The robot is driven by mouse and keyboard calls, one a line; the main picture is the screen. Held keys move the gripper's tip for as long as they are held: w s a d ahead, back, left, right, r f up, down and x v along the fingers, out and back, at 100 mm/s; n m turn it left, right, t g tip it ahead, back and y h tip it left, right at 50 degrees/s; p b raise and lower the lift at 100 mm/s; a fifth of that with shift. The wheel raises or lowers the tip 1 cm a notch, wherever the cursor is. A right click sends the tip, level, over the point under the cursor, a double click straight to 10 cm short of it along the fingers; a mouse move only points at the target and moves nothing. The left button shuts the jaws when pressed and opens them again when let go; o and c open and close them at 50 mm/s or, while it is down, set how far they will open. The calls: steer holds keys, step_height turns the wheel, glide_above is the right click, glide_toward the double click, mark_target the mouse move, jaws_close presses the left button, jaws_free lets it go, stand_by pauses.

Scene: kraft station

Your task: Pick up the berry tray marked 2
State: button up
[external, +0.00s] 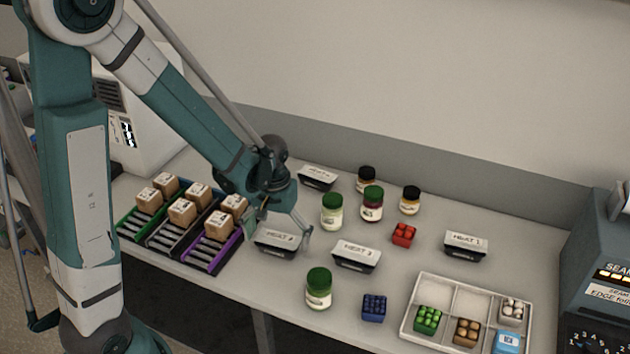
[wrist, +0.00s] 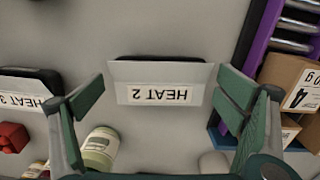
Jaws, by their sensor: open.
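A black tray with a pale lid and a label reading HEAT 2 (wrist: 160,94) lies on the table, its label upside down in the wrist view. In the external view the same tray (external: 277,243) sits under my gripper (external: 279,229). In the wrist view my gripper (wrist: 162,84) is open, with one green finger on each side of the tray's lid. I cannot tell whether the fingers touch it. The word on the label is HEAT; no berry marking shows on it.
A similar tray marked 3 (external: 357,256) sits to the right, and one marked 1 (external: 466,245) further right. Coloured bins with brown boxes (external: 182,212) stand close on the left. Several jars (external: 332,211), a red punnet (external: 404,234) and a blue punnet (external: 374,307) stand to the right.

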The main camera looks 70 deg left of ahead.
mark_target(278, 241)
steer(key=shift+f, duration=0.5)
steer(key=c, duration=1)
steer(key=shift+r, duration=0.1)
steer(key=shift+r+p, duration=0.65)
steer(key=shift+r, duration=4.25)
